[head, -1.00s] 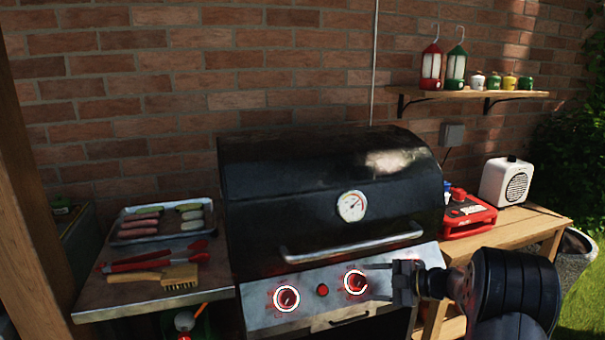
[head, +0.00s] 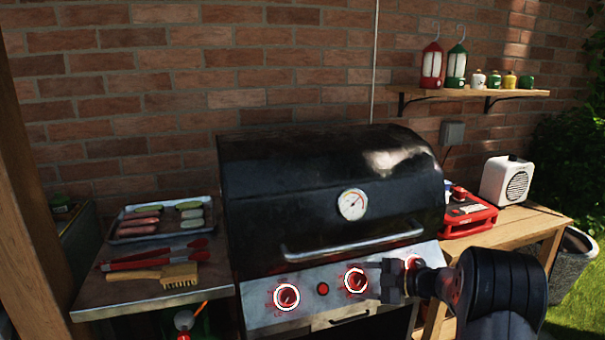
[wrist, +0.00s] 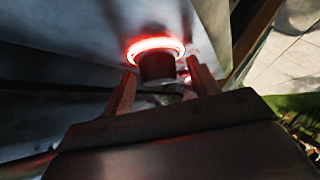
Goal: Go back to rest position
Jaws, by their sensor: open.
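My gripper (head: 370,280) is in front of the grill's control panel (head: 325,312), at its right part. It is open. In the wrist view my gripper's two fingers (wrist: 162,72) stand apart, with a dark knob showing between them and a red-lit ring (wrist: 155,44) behind it. I cannot tell whether the fingers touch the knob. In the head view the left knob (head: 287,297), middle knob (head: 356,280) and right knob (head: 413,264) have lit rings. My gripper and wrist partly hide the right knob.
The black grill lid (head: 290,190) is closed, with a steel handle (head: 350,243) across its front. A side shelf at left holds a food tray (head: 163,237), red tongs (head: 150,262) and a brush (head: 180,275). A wooden table (head: 525,220) at right bears a red case (head: 468,215) and a white speaker (head: 507,182).

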